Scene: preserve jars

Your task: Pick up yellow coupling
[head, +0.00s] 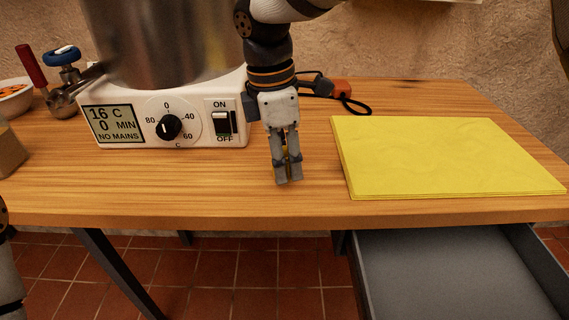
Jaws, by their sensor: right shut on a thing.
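My right gripper (286,172) points down over the wooden table, in front of and to the right of the white heater unit. Its fingers are closed, and a small bit of yellow, the yellow coupling (285,149), shows between them. Most of the coupling is hidden by the fingers, so its shape and tilt cannot be told. I cannot tell whether it touches the table. Of my left arm only a part shows at the bottom left edge; my left gripper is out of view.
The white heater unit (155,138) with dial and switch carries a large metal pot (165,40). A yellow board (440,155) lies at right. An orange plug (341,88) with black cable lies behind the gripper. A grey drawer (450,270) stands open below the table (200,195).

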